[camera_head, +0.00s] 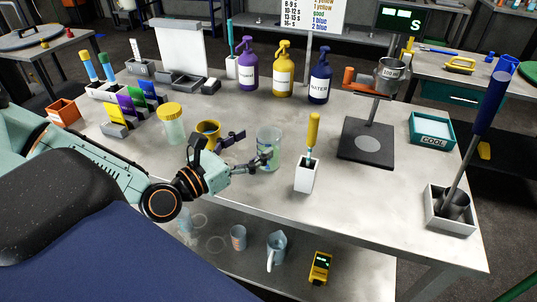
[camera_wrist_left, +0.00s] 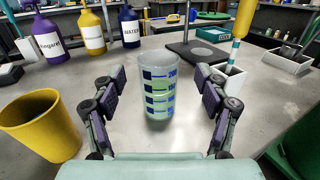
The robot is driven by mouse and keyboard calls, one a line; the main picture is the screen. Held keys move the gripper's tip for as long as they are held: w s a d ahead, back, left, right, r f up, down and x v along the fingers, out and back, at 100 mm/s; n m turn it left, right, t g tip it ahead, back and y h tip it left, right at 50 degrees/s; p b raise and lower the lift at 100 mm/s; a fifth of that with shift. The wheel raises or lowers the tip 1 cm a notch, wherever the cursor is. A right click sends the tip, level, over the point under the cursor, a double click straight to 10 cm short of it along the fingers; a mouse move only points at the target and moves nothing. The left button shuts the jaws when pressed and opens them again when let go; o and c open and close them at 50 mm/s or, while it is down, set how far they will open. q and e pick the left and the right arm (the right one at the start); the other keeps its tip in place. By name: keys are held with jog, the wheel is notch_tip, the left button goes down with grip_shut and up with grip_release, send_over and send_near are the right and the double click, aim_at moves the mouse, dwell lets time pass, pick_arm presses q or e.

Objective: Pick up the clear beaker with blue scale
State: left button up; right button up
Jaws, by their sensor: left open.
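The clear beaker (camera_head: 268,148) with a blue scale stands upright on the metal table, near the middle. In the left wrist view the beaker (camera_wrist_left: 160,88) shows blue and green bands and sits centred between the fingers. My left gripper (camera_head: 251,153) is open, with its fingers reaching toward the beaker from the left. In the left wrist view the fingers of my left gripper (camera_wrist_left: 160,105) are spread on both sides with a gap to the beaker. My right gripper is not in view.
A yellow cup (camera_head: 208,129) stands just left of the gripper. A white holder (camera_head: 307,174) with a yellow-handled tool is close to the right. Purple (camera_head: 248,68), yellow (camera_head: 283,70) and blue (camera_head: 319,78) bottles stand behind.

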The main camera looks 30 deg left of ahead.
aim_at(260, 145)
pick_arm(q)
jog(key=w+b, duration=0.1)
jog(key=w+d+f+b, duration=0.1)
jog(key=w, duration=0.1)
jog(key=shift+f, duration=0.1)
jog(key=shift+w+a+f+b, duration=0.2)
jog(key=shift+w+b, duration=0.3)
jog(key=shift+b, duration=0.25)
jog(key=shift+w+r, duration=0.1)
jog(key=shift+w, duration=0.15)
jog(key=shift+w+d+b, duration=0.1)
jog(key=shift+w+b, duration=0.2)
jog(key=shift+w, duration=0.05)
jog(key=shift+w+d, duration=0.25)
jog(key=shift+w, duration=0.4)
jog(key=shift+s+a+r, duration=0.15)
jog(key=shift+s, duration=0.1)
jog(key=shift+c, duration=0.7)
jog(key=shift+w, duration=0.25)
jog(key=c, duration=0.4)
jog(key=shift+s, duration=0.25)
jog(key=c, duration=0.5)
jog(key=shift+c, duration=0.8)
jog(key=shift+w, duration=0.2)
